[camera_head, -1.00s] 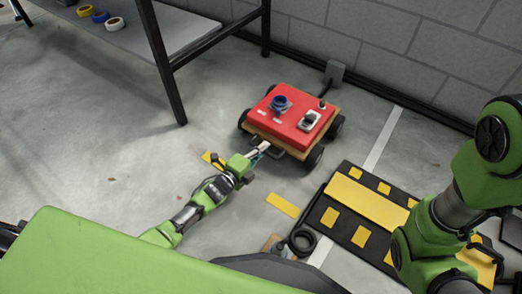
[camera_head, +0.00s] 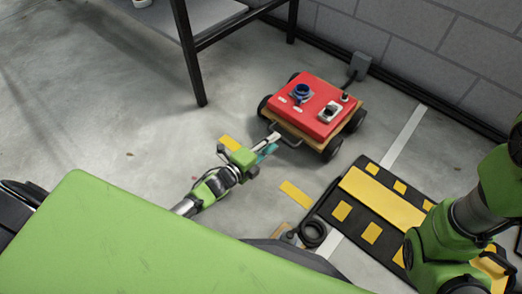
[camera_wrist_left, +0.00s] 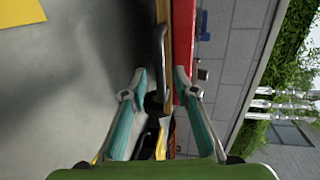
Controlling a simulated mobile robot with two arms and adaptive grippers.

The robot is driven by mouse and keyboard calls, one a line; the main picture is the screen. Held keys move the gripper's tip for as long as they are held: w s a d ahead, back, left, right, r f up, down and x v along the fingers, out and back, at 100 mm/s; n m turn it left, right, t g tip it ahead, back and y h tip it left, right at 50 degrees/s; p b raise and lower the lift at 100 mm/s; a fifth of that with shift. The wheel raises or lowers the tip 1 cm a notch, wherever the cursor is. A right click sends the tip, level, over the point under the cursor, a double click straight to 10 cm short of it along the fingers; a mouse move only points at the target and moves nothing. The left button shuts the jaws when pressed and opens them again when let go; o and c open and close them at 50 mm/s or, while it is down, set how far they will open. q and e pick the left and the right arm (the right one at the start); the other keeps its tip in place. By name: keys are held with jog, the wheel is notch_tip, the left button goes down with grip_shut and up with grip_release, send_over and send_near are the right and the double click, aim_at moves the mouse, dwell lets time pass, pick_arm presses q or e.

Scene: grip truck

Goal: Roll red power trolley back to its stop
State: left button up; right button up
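The red power trolley (camera_head: 318,95) stands on the floor near the back wall, on black wheels, with a blue socket and a switch on top. Its dark handle (camera_head: 287,141) points toward my left arm. My left gripper (camera_head: 268,144) is at this handle, its teal fingers spread. In the left wrist view, the handle bar (camera_wrist_left: 158,45) runs down between the two parted fingers (camera_wrist_left: 160,76), and the trolley's red side (camera_wrist_left: 183,40) is beyond. I see no clear contact. The right arm shows at the right edge of the head view, but its gripper does not.
Yellow floor marks (camera_head: 296,194) lie in front of the trolley. A black and yellow ramp (camera_head: 383,200) and a coiled black hose (camera_head: 313,234) are to its right and front. A dark-framed table (camera_head: 190,55) stands left. A grey wall box (camera_head: 362,66) is behind the trolley.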

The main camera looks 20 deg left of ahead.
pick_arm(q)
jog(key=v, duration=0.6)
jog(key=shift+s, duration=0.25)
jog(key=shift+r, duration=0.1)
